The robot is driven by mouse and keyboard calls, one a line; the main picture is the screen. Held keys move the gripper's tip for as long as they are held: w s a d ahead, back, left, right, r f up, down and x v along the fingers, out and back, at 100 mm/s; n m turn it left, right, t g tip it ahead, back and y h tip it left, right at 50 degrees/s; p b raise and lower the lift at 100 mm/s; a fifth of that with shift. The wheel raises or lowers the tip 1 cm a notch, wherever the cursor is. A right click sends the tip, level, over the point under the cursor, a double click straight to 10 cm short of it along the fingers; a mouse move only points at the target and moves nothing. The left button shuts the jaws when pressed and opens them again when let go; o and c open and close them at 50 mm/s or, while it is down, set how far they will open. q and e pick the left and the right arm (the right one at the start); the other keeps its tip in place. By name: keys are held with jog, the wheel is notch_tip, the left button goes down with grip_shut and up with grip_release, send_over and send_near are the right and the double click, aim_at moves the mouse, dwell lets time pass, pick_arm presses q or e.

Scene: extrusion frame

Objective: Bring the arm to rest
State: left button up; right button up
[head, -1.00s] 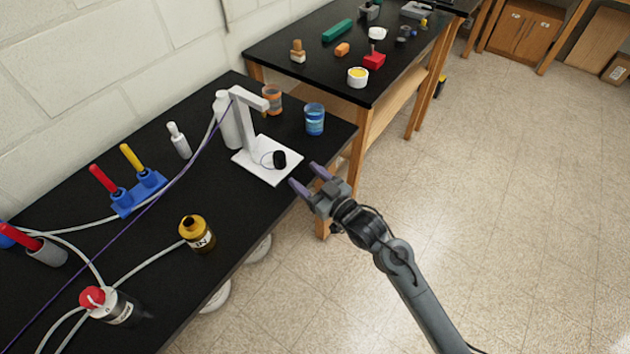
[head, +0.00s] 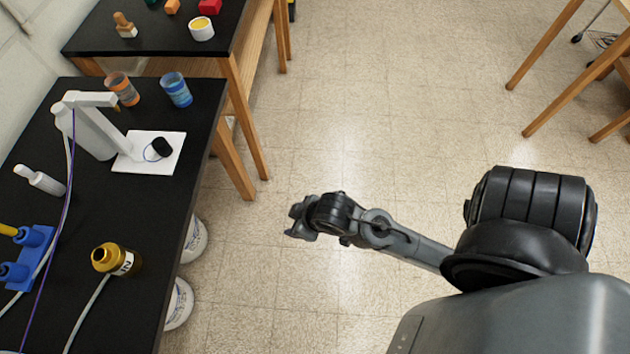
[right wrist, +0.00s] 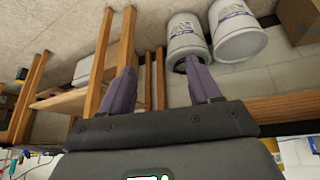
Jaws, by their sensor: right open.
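My right gripper (head: 298,218) hangs over open floor, to the right of the black bench, in the head view. Its fingers are hard to see there. In the right wrist view its two purple fingers (right wrist: 160,95) are spread apart with nothing between them. My right arm runs from the lower right of the head view to the gripper. My left gripper is in neither view.
The black bench (head: 150,225) holds a white stand (head: 125,165), a brown bottle (head: 115,260), a blue cup (head: 176,90) and an orange cup (head: 122,88). White buckets (head: 180,303) stand under its edge. A second black table (head: 160,35) lies behind. The tiled floor (head: 390,120) is clear.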

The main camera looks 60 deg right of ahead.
jog(key=s+g, duration=0.2)
jog(key=s, duration=0.3)
notch_tip(320, 180, up, 41)
jog(key=p, duration=4.1)
jog(key=shift+s, duration=0.15)
jog(key=shift+a+f, duration=0.1)
jog(key=shift+f, duration=0.05)
